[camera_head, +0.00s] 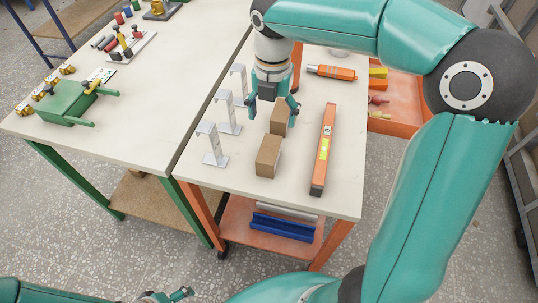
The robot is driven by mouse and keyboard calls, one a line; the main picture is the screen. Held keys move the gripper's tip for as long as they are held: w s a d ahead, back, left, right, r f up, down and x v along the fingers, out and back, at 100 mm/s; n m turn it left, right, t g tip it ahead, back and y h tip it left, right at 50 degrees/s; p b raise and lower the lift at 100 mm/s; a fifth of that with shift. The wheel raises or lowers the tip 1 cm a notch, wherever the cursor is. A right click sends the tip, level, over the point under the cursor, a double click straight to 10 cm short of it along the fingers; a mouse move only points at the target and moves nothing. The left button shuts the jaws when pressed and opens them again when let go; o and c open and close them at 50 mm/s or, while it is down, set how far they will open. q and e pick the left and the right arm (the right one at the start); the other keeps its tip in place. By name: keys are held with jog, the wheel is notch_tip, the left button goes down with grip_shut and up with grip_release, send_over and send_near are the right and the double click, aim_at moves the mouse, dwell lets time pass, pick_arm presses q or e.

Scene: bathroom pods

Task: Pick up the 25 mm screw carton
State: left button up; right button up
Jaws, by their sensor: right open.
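Two plain brown cartons stand on the right-hand white table. The nearer carton (268,157) is clear of the gripper. The farther carton (278,120) is just behind it, partly covered by my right gripper (274,108). No size label is readable, so I cannot tell which is the 25 mm screw carton. My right gripper points down, open, with its fingers at either side of the farther carton's top; I cannot tell whether they touch it. Part of my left gripper (179,294) shows low at the bottom edge, away from the tables; its jaw state is unclear.
Several metal brackets (213,146) stand left of the cartons. An orange spirit level (324,150) lies to their right, and an orange tube-like tool (332,72) lies behind. The left table (150,100) holds a green box-like device (66,102). Bare tabletop lies between cartons and level.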

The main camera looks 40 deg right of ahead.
aim_at(269, 148)
jog(key=f, duration=1.4)
jog(key=shift+a+f, duration=0.35)
jog(key=shift+a, duration=0.05)
jog(key=shift+w, duration=0.1)
grip_shut()
jog(key=shift+r, duration=0.1)
